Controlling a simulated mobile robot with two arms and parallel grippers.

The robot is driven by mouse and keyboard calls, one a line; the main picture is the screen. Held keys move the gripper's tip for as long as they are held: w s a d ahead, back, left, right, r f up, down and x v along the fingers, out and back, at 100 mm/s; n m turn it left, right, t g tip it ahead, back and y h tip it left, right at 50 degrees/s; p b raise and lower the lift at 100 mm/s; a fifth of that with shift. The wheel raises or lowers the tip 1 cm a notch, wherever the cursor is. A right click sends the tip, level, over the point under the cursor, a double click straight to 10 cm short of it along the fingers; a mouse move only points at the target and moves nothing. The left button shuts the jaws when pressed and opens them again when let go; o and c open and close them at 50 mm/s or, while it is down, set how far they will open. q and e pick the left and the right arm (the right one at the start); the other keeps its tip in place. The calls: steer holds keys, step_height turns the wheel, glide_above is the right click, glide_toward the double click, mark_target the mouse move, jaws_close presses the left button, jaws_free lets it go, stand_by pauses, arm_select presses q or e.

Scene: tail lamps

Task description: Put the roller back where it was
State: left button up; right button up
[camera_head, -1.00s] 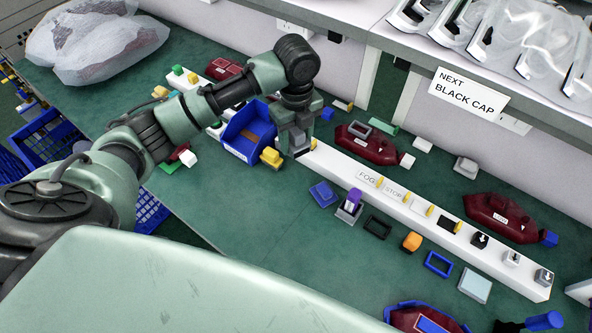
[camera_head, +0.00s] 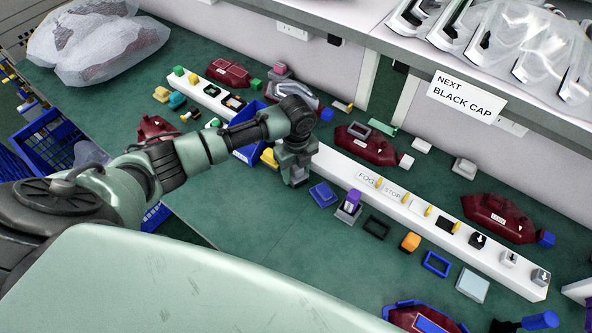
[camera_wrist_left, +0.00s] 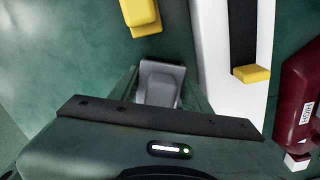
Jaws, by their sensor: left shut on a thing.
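My left gripper (camera_head: 297,182) is at the near side of the long white rail (camera_head: 340,163), low over the green bench. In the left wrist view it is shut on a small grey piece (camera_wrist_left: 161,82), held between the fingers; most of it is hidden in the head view. I cannot tell that this piece is a roller. A tool with a blue cylinder (camera_head: 541,320) and dark part lies at the bottom right edge; it may be the roller. My right gripper is out of view.
A yellow block (camera_head: 268,158) and a blue bin (camera_head: 246,152) are left of the gripper. A blue tile (camera_head: 323,194) and a purple piece (camera_head: 353,199) in a grey holder lie to its right. Dark red lamps (camera_head: 372,146) stand behind the rail. The bench's front left is clear.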

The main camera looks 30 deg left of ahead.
arm_select(q)
steer(key=shift+s+f, duration=0.25)
steer(key=shift+f, duration=0.3)
jaws_close()
steer(key=o, duration=1.4)
jaws_free()
steer(key=shift+c, duration=0.2)
steer(key=shift+o, duration=0.7)
steer(key=shift+w+f, duration=0.1)
steer(key=shift+f, duration=0.05)
steer(key=shift+r, duration=0.55)
steer(key=r, duration=1.1)
steer(key=shift+w+r+b, duration=0.1)
steer(key=shift+w+b, duration=0.1)
steer(key=shift+b, duration=0.2)
steer(key=shift+r, duration=0.65)
